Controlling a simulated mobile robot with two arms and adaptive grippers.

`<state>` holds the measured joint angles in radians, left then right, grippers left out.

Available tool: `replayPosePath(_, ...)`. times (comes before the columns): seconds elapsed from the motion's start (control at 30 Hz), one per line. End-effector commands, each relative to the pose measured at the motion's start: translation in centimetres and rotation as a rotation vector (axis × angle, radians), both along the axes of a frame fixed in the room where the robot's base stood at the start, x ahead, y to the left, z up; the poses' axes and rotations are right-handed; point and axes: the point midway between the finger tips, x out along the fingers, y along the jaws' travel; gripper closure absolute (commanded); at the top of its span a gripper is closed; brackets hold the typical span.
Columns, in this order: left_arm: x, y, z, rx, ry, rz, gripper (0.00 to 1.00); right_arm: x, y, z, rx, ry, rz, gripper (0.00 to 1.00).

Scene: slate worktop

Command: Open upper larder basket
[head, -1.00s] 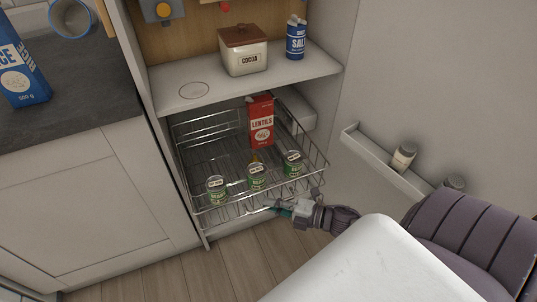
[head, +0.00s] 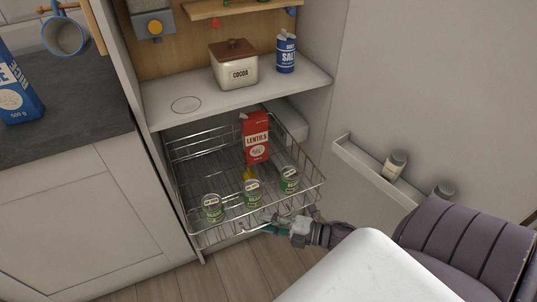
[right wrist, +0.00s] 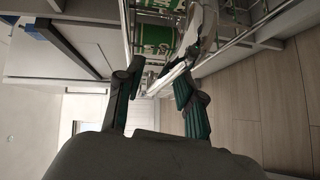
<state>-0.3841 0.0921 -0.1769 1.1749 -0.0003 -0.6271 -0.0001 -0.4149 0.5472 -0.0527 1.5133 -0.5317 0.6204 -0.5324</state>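The upper larder basket (head: 186,214) is a wire basket under the white shelf of the larder. It stands somewhat out past the cabinet front. It holds a red lentils carton (head: 256,140) and green-labelled cans (head: 252,194). My right gripper (head: 272,227) is at the lower front of the basket, beside its wire front and handle. In the right wrist view my right gripper (right wrist: 158,88) has its two fingers apart, with a curved metal part of the basket (right wrist: 196,45) close to the fingertips. I cannot tell whether they touch it. My left gripper is not in view.
The open door at right carries a rack (head: 362,163) with small jars. A dark worktop (head: 70,120) lies at left. Wooden floor is free below the basket.

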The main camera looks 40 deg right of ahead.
Motion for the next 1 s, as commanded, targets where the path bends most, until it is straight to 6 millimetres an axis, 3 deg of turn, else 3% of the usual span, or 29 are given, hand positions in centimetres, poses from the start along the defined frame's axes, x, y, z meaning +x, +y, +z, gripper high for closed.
replayPosePath(0.27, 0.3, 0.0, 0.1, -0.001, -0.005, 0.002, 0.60, -0.4, -0.3, 0.1, -0.001, 0.001, 0.000, 0.63)
replayPosePath(0.7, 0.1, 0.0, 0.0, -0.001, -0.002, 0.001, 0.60, -7.5, -4.6, 1.1, -0.001, 0.003, -0.001, 0.63)
replayPosePath(1.0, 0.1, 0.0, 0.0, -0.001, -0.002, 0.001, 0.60, -10.0, -6.2, 1.6, 0.000, 0.000, 0.001, 0.63)
